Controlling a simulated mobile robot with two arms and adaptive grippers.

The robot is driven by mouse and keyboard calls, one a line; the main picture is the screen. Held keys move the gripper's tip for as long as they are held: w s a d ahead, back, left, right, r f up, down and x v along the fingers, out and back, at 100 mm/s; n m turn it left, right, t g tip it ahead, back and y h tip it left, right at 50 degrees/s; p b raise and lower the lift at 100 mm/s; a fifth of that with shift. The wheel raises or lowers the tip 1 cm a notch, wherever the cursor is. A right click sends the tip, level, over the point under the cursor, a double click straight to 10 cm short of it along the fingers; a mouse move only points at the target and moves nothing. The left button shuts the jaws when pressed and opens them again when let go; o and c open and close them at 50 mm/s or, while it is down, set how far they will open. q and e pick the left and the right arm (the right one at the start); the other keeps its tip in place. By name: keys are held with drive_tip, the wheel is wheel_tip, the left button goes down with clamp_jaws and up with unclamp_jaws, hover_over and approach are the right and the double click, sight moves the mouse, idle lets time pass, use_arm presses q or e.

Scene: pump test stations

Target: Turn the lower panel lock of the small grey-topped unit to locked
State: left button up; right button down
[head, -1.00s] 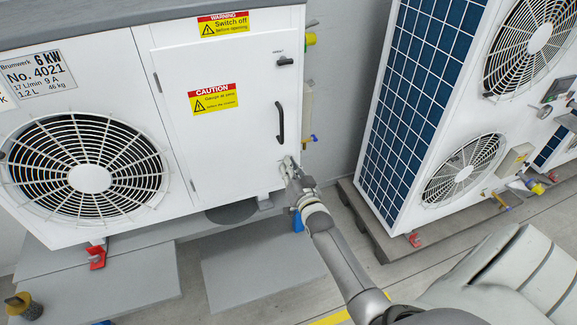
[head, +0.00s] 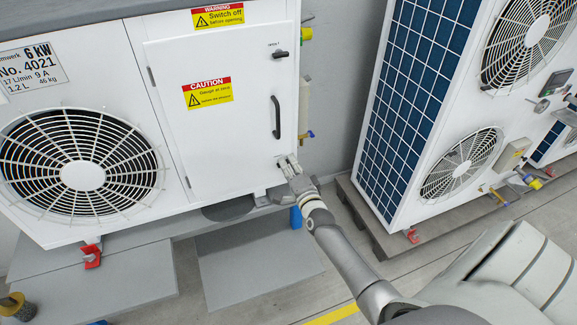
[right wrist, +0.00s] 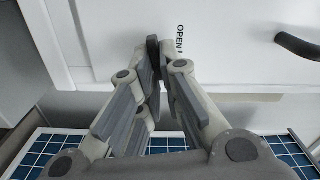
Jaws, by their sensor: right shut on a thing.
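The small grey-topped unit (head: 108,120) is white with a fan at left and a panel door (head: 205,150) at right. Its lower panel lock is at the door's lower right, below the black handle (head: 276,117), mostly hidden by my right gripper (head: 287,161). In the right wrist view my right gripper (right wrist: 158,62) is shut on a dark lock piece (right wrist: 152,46) against the white door. The word "OPEN" (right wrist: 180,38) is printed beside it; other marks are hidden. The upper panel lock (head: 280,54) is a dark bar, roughly level. My left gripper is not in view.
A tall white unit with a blue finned side (head: 408,105) stands at right, with a narrow gap between the units. A yellow-capped fitting (head: 306,34) and a small valve (head: 307,134) stick out beside the door. Grey slabs (head: 255,260) lie on the floor below.

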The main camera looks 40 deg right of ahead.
drive_tip(key=shift+f+m+b, duration=0.2)
drive_tip(key=shift+m+b, duration=0.15)
drive_tip(key=shift+m, duration=0.85)
drive_tip(key=c, duration=1.6)
unclamp_jaws()
drive_tip(key=v, duration=1.2)
drive_tip(key=shift+f, duration=0.15)
